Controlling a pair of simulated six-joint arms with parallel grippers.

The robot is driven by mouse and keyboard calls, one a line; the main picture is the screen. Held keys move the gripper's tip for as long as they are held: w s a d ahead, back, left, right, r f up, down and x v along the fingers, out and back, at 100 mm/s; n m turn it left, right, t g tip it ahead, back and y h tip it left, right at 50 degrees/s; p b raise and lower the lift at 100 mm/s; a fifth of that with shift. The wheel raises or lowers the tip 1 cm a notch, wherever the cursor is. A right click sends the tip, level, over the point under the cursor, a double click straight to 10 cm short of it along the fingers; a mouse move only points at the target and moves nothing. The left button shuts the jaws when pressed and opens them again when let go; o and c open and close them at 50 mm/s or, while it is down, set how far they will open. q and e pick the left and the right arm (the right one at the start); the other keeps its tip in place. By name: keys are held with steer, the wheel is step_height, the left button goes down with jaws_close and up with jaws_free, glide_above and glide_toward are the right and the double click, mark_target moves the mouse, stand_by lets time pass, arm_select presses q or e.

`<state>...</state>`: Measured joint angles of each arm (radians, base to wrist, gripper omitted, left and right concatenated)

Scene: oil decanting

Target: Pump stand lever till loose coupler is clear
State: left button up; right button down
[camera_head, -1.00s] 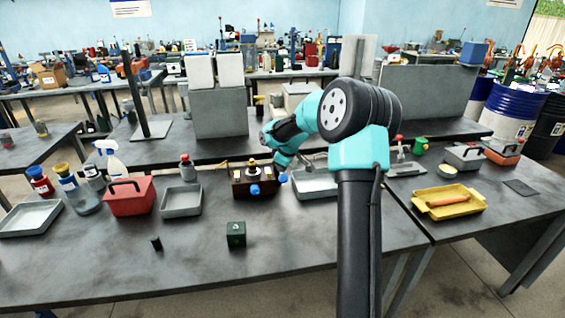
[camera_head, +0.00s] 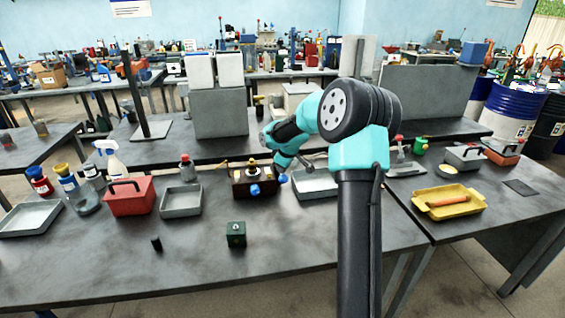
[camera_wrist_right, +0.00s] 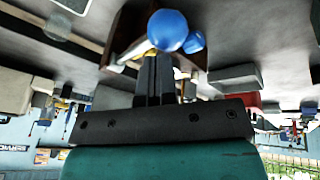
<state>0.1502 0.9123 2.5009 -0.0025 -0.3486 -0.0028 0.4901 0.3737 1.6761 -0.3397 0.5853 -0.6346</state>
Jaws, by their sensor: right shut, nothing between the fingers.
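A dark brown stand block (camera_head: 241,188) with brass fittings on top sits at the middle of the bench. A blue ball knob (camera_head: 254,190) shows at its front and another blue knob (camera_head: 282,178) at its right. I cannot identify the loose coupler. My left gripper is out of view.
A green cube (camera_head: 236,234) and a small black cylinder (camera_head: 156,244) stand in front. A red toolbox (camera_head: 130,200) and grey tray (camera_head: 181,201) are left; another tray (camera_head: 316,186) is right. The yellow tray (camera_head: 465,206) lies farther right. The front bench is mostly clear.

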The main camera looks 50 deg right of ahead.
step_height(320, 180, up, 6)
steer(key=w+d, duration=0.1)
steer(key=w, duration=0.1)
steer(key=shift+w+d, duration=0.15)
steer(key=shift+d, duration=0.15)
stand_by(0.7)
stand_by(0.3)
steer(key=r, duration=0.1)
steer(key=w+d+r, duration=0.1)
steer(key=r, duration=0.2)
steer(key=shift+w+d+r, duration=0.15)
steer(key=shift+w+r, duration=0.05)
steer(key=shift+w, duration=0.15)
stand_by(0.7)
